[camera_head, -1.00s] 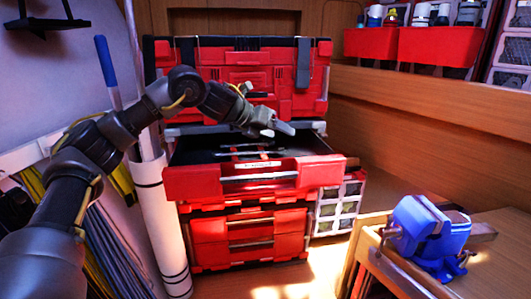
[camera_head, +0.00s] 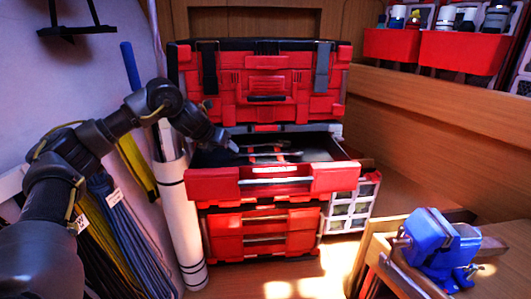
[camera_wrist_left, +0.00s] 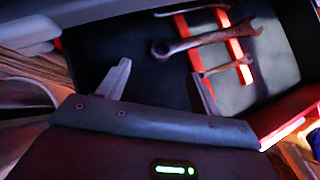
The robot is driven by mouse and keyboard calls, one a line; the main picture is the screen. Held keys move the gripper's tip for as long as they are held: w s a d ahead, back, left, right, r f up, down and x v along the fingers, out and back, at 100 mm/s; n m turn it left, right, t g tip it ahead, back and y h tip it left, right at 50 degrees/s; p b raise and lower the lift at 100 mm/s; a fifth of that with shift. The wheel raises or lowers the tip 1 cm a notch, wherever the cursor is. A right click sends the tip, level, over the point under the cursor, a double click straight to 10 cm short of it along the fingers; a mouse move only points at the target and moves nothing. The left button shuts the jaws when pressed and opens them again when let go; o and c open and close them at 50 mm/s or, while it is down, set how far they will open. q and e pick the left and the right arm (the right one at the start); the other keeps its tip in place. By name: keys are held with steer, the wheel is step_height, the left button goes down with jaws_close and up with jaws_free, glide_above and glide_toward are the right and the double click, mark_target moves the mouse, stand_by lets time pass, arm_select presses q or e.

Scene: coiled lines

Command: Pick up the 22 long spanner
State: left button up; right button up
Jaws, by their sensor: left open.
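Several metal spanners lie in the open black-lined drawer of the red tool chest, across red strips. In the left wrist view a large spanner (camera_wrist_left: 205,38) lies in the middle, with a smaller spanner (camera_wrist_left: 190,9) above it and another (camera_wrist_left: 228,66) below. In the head view the spanners (camera_head: 268,153) look small, and I cannot read which is the 22 long one. My left gripper (camera_head: 230,145) is at the drawer's left side, open and empty; its fingers (camera_wrist_left: 160,86) show apart in the wrist view, beside the spanners. My right gripper is not in view.
The red drawer front (camera_head: 270,181) and its side walls bound the space around the spanners. A white roll (camera_head: 180,220) stands left of the chest. A blue vise (camera_head: 440,240) sits on the wooden bench at right. Red bins (camera_head: 462,50) hang above.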

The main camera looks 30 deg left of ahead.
mark_target(234, 157)
arm_select(q)
steer(key=shift+x, duration=1)
steer(key=shift+w+d+p, duration=0.1)
steer(key=shift+w+p, duration=0.2)
steer(key=shift+p, duration=0.15)
steer(key=p+x, duration=0.1)
steer(key=x, duration=0.4)
steer(key=shift+w+d+r+p, duration=0.1)
steer(key=shift+r+p, duration=0.05)
steer(key=shift+p, duration=0.25)
steer(key=shift+r, duration=0.1)
steer(key=shift+c, duration=1)
steer(key=c, duration=0.7)
jaws_close()
